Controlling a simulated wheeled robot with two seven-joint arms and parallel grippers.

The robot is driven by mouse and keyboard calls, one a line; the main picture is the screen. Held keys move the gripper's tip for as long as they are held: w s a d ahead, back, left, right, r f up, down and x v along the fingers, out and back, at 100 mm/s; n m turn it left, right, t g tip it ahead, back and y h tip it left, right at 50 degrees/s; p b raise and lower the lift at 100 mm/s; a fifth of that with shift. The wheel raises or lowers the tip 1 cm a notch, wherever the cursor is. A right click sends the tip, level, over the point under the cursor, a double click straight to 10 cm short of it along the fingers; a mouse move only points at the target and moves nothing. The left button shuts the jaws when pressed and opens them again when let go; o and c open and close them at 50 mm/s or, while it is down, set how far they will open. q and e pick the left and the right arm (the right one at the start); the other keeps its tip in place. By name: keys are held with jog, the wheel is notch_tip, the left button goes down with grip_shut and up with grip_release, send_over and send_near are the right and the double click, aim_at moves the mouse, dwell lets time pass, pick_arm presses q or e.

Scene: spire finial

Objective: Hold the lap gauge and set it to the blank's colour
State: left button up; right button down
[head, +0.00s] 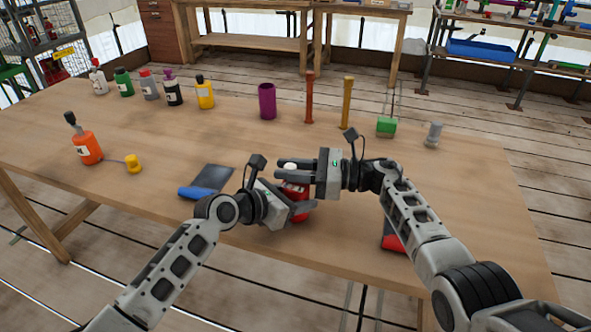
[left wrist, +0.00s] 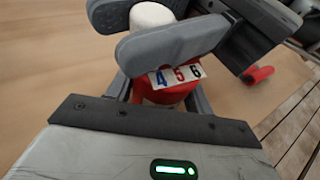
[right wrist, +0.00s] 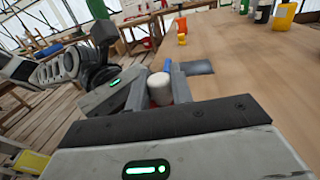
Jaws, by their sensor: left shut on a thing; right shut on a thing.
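The lap gauge is a red body (head: 294,189) with a white top (head: 290,166). In the left wrist view its red body (left wrist: 160,92) carries a label with the numbers 4, 5 and 6 in coloured print; the setting cannot be read. My left gripper (head: 293,203) is shut on the red body from the left. My right gripper (head: 291,174) is shut at the white top, which shows between its fingers in the right wrist view (right wrist: 160,88). The fingers hide much of the gauge. Which object is the blank cannot be told.
A dark pad with a blue roll (head: 196,192) lies left, a red-edged piece (head: 392,243) right under my right arm. A purple cylinder (head: 267,101), red rod (head: 309,98), gold rod (head: 346,103) and green block (head: 386,126) stand behind. Several bottles stand back left; orange bottle (head: 87,147) nearer.

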pick_arm(q)
jog(key=shift+s+d, duration=0.1)
jog(key=shift+d, duration=0.05)
pick_arm(e)
jog(key=c, duration=1.2)
grip_release()
jog(key=s+d, duration=0.1)
jog(key=d, duration=1.1)
jog(key=shift+s, duration=0.3)
jog(key=shift+a, duration=0.1)
pick_arm(q)
jog(key=o, duration=1.1)
